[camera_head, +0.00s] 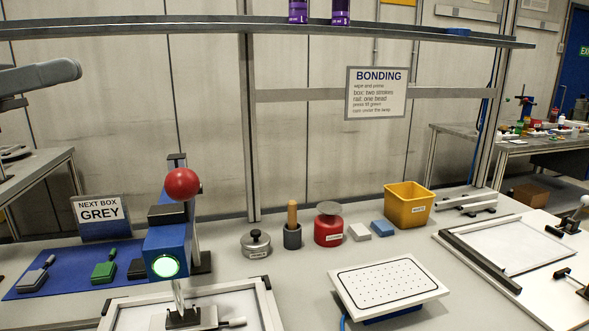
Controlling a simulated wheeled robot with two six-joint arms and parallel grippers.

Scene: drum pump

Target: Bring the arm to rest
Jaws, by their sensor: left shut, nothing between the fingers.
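My left arm comes in at the upper left edge, and its grey gripper (66,71) is raised well above the bench, shut and empty. It touches nothing there. My right gripper is not in view. A blue press-like device (167,243) with a red ball knob (182,184) and a lit green round light (165,266) stands upright at the front left of the bench, below and to the right of my left gripper. A white-framed tray (262,303) lies under it, cut off by the lower edge.
A blue mat (65,262) carries small tools. A lidded pot (256,246), red container (328,230), yellow bin (408,205) and dotted white plate (388,285) stand on the bench. A shelf (300,30) crosses above. A framed board (510,250) lies at right.

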